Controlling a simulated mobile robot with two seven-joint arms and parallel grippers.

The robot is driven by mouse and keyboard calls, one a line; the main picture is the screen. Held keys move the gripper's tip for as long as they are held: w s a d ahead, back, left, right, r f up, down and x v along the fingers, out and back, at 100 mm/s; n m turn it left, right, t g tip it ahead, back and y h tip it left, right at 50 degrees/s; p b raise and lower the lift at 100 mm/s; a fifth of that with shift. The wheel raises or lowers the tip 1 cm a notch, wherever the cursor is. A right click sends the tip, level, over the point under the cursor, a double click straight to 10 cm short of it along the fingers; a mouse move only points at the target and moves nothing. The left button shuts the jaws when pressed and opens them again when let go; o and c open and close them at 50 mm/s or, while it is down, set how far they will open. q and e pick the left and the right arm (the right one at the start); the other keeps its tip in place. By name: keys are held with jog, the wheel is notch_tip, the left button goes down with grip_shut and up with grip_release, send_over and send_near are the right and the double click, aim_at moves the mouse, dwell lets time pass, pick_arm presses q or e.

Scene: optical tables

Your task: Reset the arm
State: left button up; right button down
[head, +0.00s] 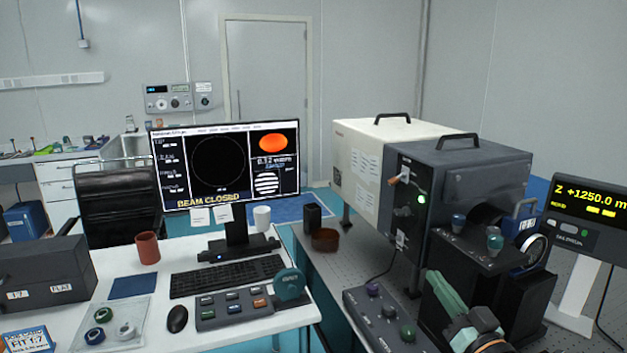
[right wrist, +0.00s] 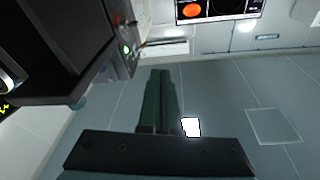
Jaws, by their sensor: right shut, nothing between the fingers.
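My right gripper (head: 440,284) is at the lower right of the head view, in front of the dark instrument box and near the front of the optical table. Its green fingers are together with nothing between them. In the right wrist view the gripper (right wrist: 160,76) shows its two fingers side by side and shut, over grey floor. My left gripper is not in the head view.
A dark instrument box (head: 462,175) with knobs stands close behind my right gripper. A knob controller (head: 382,318) lies to its left, and a display (head: 590,215) stands to its right. The desk with a monitor (head: 228,165) and keyboard (head: 228,277) is further left.

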notch_tip(320, 180, down, 10)
jog(key=s+a+f+g, duration=0.1)
jog(key=s+g, duration=0.1)
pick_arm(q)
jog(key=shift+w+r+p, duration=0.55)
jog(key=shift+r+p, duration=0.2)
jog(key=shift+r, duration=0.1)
pick_arm(e)
jog(key=s+a+f+n+g+h, duration=0.1)
jog(key=s+f+g, duration=0.3)
jog(key=s+f, duration=0.8)
jog(key=s+a+f+n+g+h, duration=0.1)
jog(key=s+a+f+g, duration=0.2)
jog(key=s+f, duration=0.9)
jog(key=shift+s+a+f+g, duration=0.35)
jog(key=shift+s+g, duration=0.35)
jog(key=shift+s, duration=0.05)
jog(key=c, duration=1.6)
grip_release()
